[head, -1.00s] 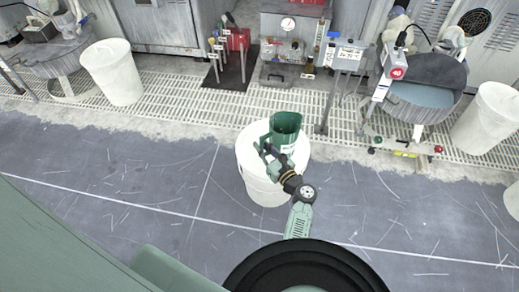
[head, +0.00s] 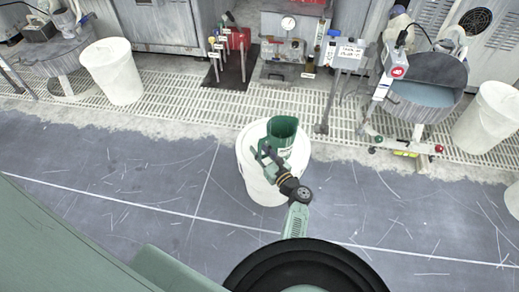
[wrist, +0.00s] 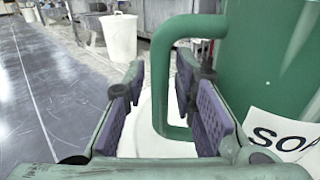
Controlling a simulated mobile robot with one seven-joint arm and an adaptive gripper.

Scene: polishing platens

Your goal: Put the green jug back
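The green jug (head: 283,133) is upright over the lid of a white drum (head: 265,190) in the head view, and appears to stand on it. In the wrist view the jug's body (wrist: 262,60) fills the right side, with part of a white label showing. Its handle (wrist: 160,85) is upright between my gripper's two purple-padded fingers. My gripper (head: 264,158) reaches the jug from the front left; in the wrist view its fingers (wrist: 161,75) are spread with visible gaps to the handle. The jug's base is partly hidden.
White bins stand at the left (head: 113,72) and right (head: 487,118). Polishing machines with round basins (head: 425,95) line the back, beside a pale floor grating (head: 180,105). A dark mat (head: 232,72) holds upright tools. The grey floor (head: 110,180) around the drum is clear.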

